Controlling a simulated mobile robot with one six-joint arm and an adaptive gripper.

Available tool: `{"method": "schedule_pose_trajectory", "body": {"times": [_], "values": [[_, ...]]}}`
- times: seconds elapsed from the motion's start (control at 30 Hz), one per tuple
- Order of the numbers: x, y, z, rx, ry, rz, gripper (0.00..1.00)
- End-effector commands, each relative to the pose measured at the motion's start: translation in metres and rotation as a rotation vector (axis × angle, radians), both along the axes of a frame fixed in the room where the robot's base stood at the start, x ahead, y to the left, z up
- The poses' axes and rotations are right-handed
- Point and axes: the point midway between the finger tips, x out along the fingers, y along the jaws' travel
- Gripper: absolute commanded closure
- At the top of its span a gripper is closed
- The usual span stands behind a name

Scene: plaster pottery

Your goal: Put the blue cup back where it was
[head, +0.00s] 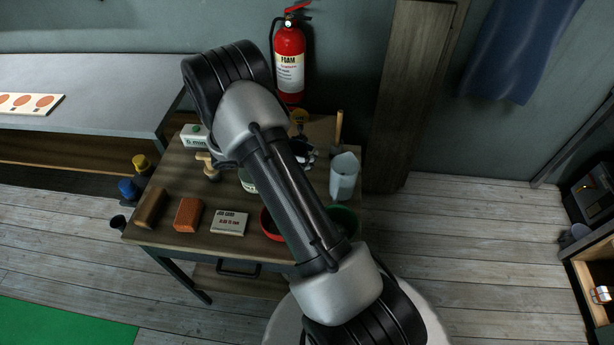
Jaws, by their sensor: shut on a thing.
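My own arm crosses the middle of the picture and hides part of the worktable (165,233). What the gripper holds cannot be seen.
The worktable bears a brown block (149,208), an orange block (188,214), a labelled white box (229,223), a red bowl (269,226), a green bowl (347,221) and a pale jug (345,177). A grey bench (95,85) stands left. Floor (480,250) is clear at right.

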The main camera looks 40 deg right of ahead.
Motion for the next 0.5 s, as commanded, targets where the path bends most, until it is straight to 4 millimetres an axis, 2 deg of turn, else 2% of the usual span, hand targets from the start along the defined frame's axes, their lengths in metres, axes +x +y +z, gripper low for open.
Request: {"method": "schedule_pose_trajectory", "body": {"times": [0.03, 0.1, 0.37, 0.5], "values": [[0.0, 0.0, -0.016, 0.001, 0.003, 0.001, 0.85], [0.0, 0.0, -0.028, 0.0, 0.001, 0.002, 0.85], [0.001, 0.0, -0.048, 0.0, 0.0, 0.001, 0.85], [0.0, 0.0, -0.068, 0.0, 0.001, 0.002, 0.85]]}}
